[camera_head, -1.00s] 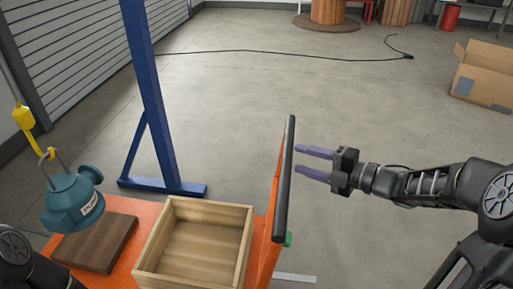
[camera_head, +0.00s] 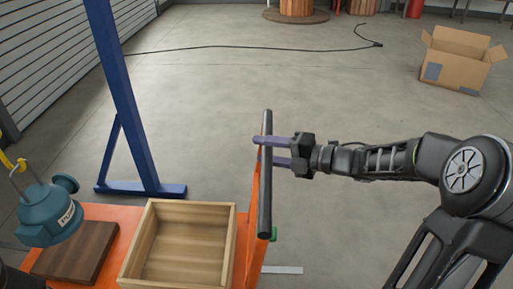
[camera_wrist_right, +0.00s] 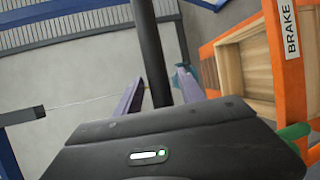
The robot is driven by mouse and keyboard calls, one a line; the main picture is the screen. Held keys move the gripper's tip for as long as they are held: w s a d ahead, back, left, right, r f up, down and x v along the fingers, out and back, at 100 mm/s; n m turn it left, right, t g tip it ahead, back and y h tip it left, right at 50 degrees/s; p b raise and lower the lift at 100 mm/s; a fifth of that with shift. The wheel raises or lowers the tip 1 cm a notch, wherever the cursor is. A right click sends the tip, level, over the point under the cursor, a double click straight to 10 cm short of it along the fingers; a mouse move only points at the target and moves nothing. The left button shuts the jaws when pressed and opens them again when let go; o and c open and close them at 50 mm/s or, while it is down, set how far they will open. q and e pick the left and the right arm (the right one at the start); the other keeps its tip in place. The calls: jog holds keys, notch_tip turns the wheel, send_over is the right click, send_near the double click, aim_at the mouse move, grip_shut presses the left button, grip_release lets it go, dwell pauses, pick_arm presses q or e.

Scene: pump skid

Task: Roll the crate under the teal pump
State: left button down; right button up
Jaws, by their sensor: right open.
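An open wooden crate (camera_head: 229,245) sits on an orange cart (camera_head: 105,212); it also shows in the right wrist view (camera_wrist_right: 229,58). The teal pump (camera_head: 48,218) hangs from a yellow hook (camera_head: 8,162) at the left, over a dark brown wooden block (camera_head: 75,252) left of the crate. The cart has a black handle bar (camera_head: 265,205) at its right. My right gripper (camera_head: 262,150) is open at the upper part of this bar. In the wrist view the bar (camera_wrist_right: 150,50) passes between its two purple fingers. My left gripper is out of view.
A blue steel stand (camera_head: 130,110) rises behind the cart, its foot on the floor close to the cart's far edge. An orange upright in the wrist view carries a BRAKE label (camera_wrist_right: 289,30). A cardboard box (camera_head: 458,60) and a black cable (camera_head: 230,46) lie far back. The middle floor is clear.

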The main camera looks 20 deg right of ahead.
jog(key=x, duration=0.2)
jog(key=shift+w+a, duration=0.2)
jog(key=shift+w, duration=0.05)
grip_shut()
dwell(0.4)
dwell(0.9)
